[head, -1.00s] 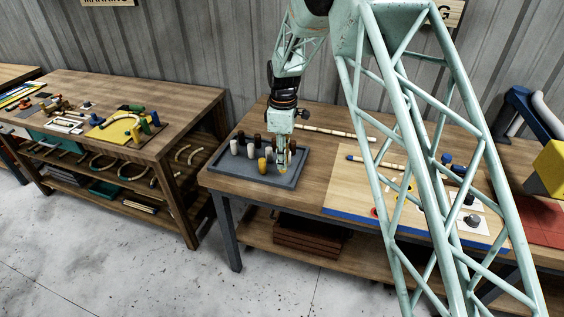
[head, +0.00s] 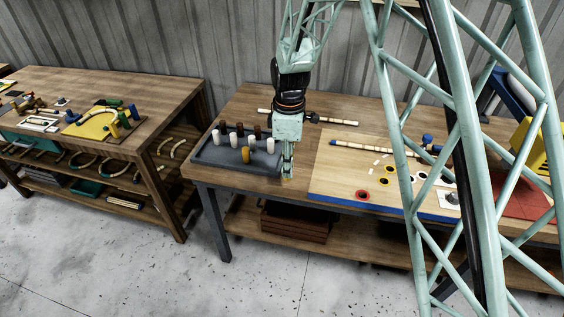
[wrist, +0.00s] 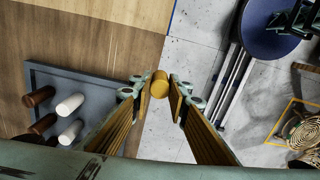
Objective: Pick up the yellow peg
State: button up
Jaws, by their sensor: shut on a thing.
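My gripper (wrist: 160,92) is shut on a yellow peg (wrist: 160,83), seen between the two fingertips in the wrist view. In the head view my gripper (head: 287,173) hangs just right of the grey tray (head: 205,158), near the table's front edge; the held peg is hard to make out there. Another yellow peg (head: 246,155) stands in the tray. White pegs (head: 235,141) and dark brown pegs (head: 222,127) stand beside it. In the wrist view, the tray (wrist: 40,78) lies to the left of my gripper, with brown and white pegs showing.
A light wooden board (head: 325,178) with coloured rings and a blue front edge lies right of my gripper. Rattan poles lie on the table (head: 240,105) and board. A second workbench (head: 160,110) stands to the left. The floor in front is clear.

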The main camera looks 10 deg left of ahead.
jog(key=shift+s+d, duration=0.35)
jog(key=shift+d, duration=0.1)
dwell(0.7)
jog(key=w+d+m+b, duration=0.1)
jog(key=w+d+m, duration=0.2)
jog(key=d+m, duration=0.3)
jog(key=w+d+f+m+b, duration=0.1)
jog(key=d+m, duration=0.5)
jog(key=d, duration=1.1)
jog(key=w+d+f+m+b, duration=0.1)
jog(key=w+d+m, duration=0.3)
jog(key=d, duration=0.8)
jog(key=shift+w+f+m, duration=0.1)
jog(key=shift+w+m, duration=0.05)
jog(key=shift+m, duration=0.55)
jog(key=shift+w+f+m, duration=0.1)
jog(key=shift+w+m, duration=0.05)
jog(key=shift+m, duration=0.55)
jog(key=shift+d+m, duration=0.3)
jog(key=shift+d, duration=0.3)
